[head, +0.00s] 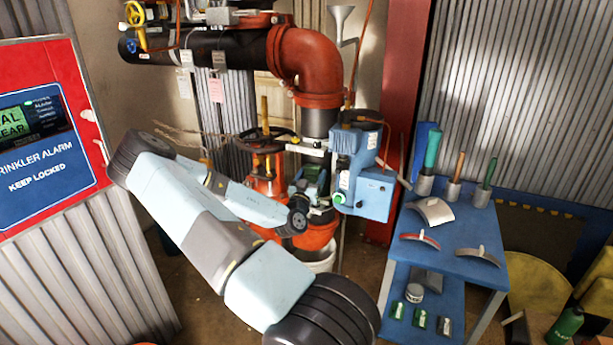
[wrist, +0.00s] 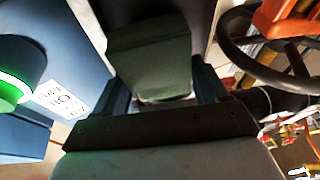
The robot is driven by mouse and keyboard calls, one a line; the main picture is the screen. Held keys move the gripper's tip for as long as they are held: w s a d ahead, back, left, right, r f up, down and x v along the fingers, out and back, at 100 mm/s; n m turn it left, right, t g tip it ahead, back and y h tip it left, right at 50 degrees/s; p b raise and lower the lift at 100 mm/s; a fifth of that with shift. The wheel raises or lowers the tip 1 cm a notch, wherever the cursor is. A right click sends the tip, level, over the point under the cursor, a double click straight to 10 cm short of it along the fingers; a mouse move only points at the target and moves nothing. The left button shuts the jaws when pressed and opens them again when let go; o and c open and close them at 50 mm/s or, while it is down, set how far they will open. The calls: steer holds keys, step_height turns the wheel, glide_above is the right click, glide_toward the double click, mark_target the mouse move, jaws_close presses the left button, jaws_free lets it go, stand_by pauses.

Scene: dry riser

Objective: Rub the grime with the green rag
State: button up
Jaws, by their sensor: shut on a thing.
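My gripper (wrist: 163,90) is shut on a dark green block-like thing, the green rag (wrist: 150,60), which fills the space between the two fingers in the wrist view. In the head view my gripper (head: 311,184) is small, in front of the riser pipe and just left of the blue box. A little green shows there between the dark fingers.
The blue box (head: 374,193) with a green button (wrist: 10,88) stands close beside my gripper. A black handwheel (head: 262,140) is close on the other side. The red-brown pipe (head: 311,65) rises behind. A blue shelf stand (head: 455,240) with tools is at right.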

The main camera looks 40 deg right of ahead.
steer(key=shift+d, duration=0.15)
steer(key=shift+w+a+r, duration=0.1)
steer(key=shift+w+a, duration=0.1)
steer(key=shift+w, duration=0.4)
steer(key=shift+w+a+f, duration=0.1)
steer(key=shift+w+a, duration=0.15)
steer(key=shift+w, duration=0.4)
steer(key=shift+w+a+r, duration=0.1)
steer(key=shift+w+a, duration=0.1)
steer(key=shift+w, duration=0.4)
steer(key=shift+w+a, duration=0.1)
steer(key=shift+w, duration=0.05)
steer(key=shift+c, duration=0.8)
steer(key=shift+o, duration=0.5)
steer(key=shift+a, duration=0.75)
jaws_close()
steer(key=shift+s+a, duration=0.7)
steer(key=shift+a, duration=0.25)
steer(key=shift+s+a, duration=0.65)
steer(key=shift+a, duration=0.3)
